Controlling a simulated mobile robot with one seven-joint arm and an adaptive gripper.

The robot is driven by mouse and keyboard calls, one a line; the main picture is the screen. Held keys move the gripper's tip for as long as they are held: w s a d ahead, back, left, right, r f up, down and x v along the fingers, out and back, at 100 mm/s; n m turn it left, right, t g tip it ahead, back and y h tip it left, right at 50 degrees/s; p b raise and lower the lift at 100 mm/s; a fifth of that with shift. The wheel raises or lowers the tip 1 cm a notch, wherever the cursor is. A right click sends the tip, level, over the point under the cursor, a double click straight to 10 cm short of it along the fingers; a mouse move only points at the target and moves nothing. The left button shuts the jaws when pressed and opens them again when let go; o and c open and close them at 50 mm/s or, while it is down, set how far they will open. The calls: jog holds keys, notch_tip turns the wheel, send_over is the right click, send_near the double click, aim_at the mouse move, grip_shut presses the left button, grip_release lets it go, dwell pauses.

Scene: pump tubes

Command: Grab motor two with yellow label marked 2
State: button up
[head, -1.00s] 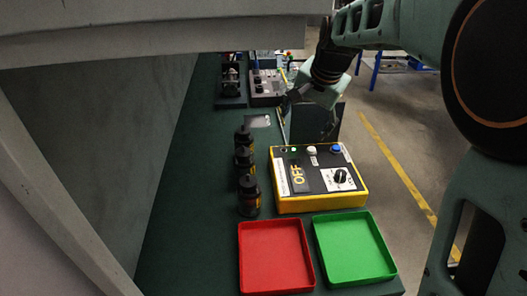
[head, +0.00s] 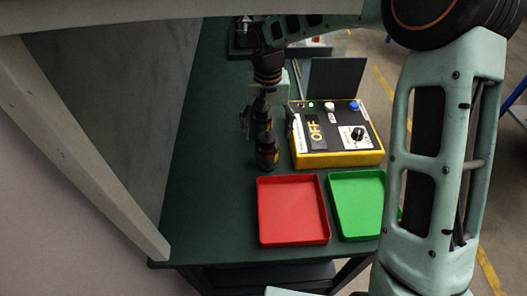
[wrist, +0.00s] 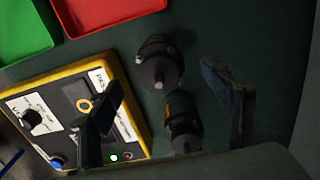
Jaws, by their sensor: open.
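The black cylindrical motors stand in a row on the green table, left of the control box. In the head view, the front motor (head: 267,152) stands clear behind the red tray. Another motor (head: 265,126) just behind it is partly covered by my gripper (head: 258,112), which points down over the row. In the wrist view, my gripper (wrist: 162,82) is open. A second motor (wrist: 158,62) stands beyond the fingertips. I cannot read any label number.
The yellow and black control box (head: 337,135), reading OFF, stands close right of the motors. The red tray (head: 293,238) and green tray (head: 358,233) lie in front. A dark upright panel (head: 335,80) stands behind the box. The table left of the motors is clear.

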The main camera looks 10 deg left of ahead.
aim_at(267, 153)
notch_tip(267, 153, down, 10)
jog(key=shift+f, duration=0.2)
dwell(0.3)
jog(key=shift+c, duration=0.2)
grip_shut()
jog(key=shift+w+r, duration=0.1)
jog(key=shift+r, duration=0.1)
